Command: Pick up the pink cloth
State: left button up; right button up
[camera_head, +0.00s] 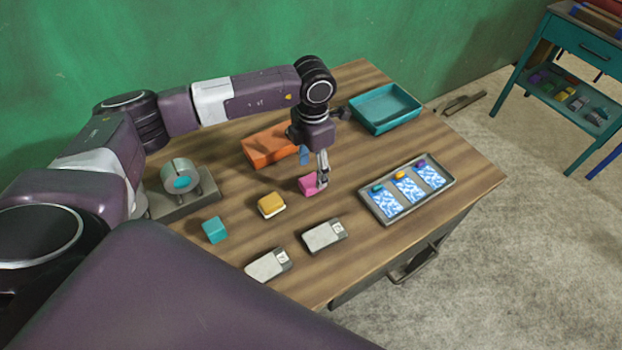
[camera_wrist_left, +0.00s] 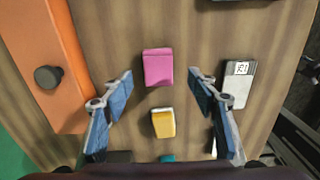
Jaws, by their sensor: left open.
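The pink cloth (camera_head: 306,185) is a small, block-like folded piece lying on the wooden table, near its middle. In the left wrist view the pink cloth (camera_wrist_left: 157,68) lies ahead, in line with the gap between the fingers. My left gripper (camera_head: 314,168) points down over the cloth, and one finger overlaps the cloth's right side in the head view. In the left wrist view my left gripper (camera_wrist_left: 160,85) is open, with its blue-padded fingers spread to either side and nothing between them. I cannot tell the exact height gap. My right gripper is not in view.
A yellow-and-white block (camera_head: 271,205) and a teal cube (camera_head: 215,230) are close by. An orange box (camera_head: 268,146) and teal tray (camera_head: 386,108) lie behind. A grey tray (camera_head: 371,206) is at right. Two grey-white devices (camera_head: 324,235) (camera_head: 268,264) lie near the front edge.

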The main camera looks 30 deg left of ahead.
aim_at(311, 180)
pick_arm(q)
jog(key=f+p, duration=0.1)
jog(key=f, duration=0.3)
jog(key=shift+a+f, duration=0.1)
jog(key=shift+a, duration=0.1)
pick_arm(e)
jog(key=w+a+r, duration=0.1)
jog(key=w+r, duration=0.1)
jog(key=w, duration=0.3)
pick_arm(q)
jog(key=shift+c, duration=0.6)
jog(key=c, duration=0.5)
jog(key=shift+c, duration=1.2)
jog(key=c, duration=0.4)
jog(key=shift+w+r, duration=0.1)
jog(key=shift+r, duration=0.55)
notch_tip(311, 180, up, 19)
jog(key=b, duration=0.5)
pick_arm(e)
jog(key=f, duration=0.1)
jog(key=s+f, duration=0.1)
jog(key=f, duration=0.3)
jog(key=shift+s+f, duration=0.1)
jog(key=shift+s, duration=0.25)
